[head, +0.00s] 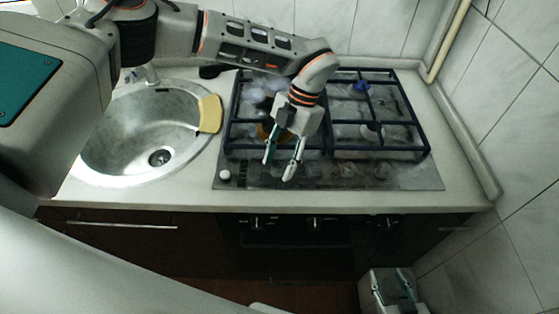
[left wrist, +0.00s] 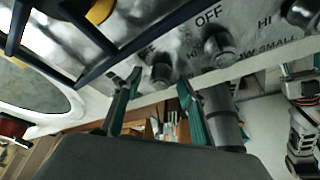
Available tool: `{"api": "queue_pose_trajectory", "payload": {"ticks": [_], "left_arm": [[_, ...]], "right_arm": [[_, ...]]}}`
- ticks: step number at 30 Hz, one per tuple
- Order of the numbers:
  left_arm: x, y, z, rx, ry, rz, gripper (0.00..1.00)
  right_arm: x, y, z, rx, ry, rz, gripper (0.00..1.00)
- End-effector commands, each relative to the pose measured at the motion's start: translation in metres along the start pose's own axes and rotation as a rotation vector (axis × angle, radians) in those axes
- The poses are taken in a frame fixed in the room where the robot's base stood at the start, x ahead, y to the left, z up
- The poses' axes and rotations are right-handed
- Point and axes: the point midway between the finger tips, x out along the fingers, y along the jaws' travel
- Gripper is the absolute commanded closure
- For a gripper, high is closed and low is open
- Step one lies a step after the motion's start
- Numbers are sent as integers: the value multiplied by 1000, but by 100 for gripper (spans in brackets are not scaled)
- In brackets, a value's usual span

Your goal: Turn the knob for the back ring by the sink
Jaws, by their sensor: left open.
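My left gripper (head: 280,168) reaches down over the front left of the hob, fingers apart and pointing at the panel. In the left wrist view one knob (left wrist: 162,76) shows between the open fingertips (left wrist: 159,80); I cannot tell whether they touch it. A second knob (left wrist: 218,48) and a third knob (left wrist: 303,14) lie to the right, with "OFF" and "HI" printed near. The back ring by the sink is partly hidden by my arm. My right gripper (head: 392,282) is low in front of the cabinets, fingers apart.
A round steel sink (head: 120,150) lies left of the hob, with a yellow sponge (head: 209,114) on its right rim. A dark blue grate (head: 375,148) stands over the rings, close behind my left gripper. A white round button (head: 225,175) sits at the panel's left end.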

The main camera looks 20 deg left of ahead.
Motion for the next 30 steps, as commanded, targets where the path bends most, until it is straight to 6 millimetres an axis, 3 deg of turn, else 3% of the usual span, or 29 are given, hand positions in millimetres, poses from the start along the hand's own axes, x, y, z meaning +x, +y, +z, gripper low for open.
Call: {"api": "queue_pose_trajectory", "payload": {"ticks": [5, 18, 24, 30], "left_arm": [[-20, 0, 1, -1, -3, 2, 59], [-102, 0, 1, -1, -3, 2, 59], [-118, 0, 0, 1, -1, 1, 59], [-119, 0, 0, 1, -1, 0, 59]], "right_arm": [[0, 0, 0, 0, 1, 0, 60], [0, -1, -1, 1, 2, -1, 60], [0, -1, -1, 2, 2, -1, 60], [0, -1, -1, 2, 2, -1, 60]]}}
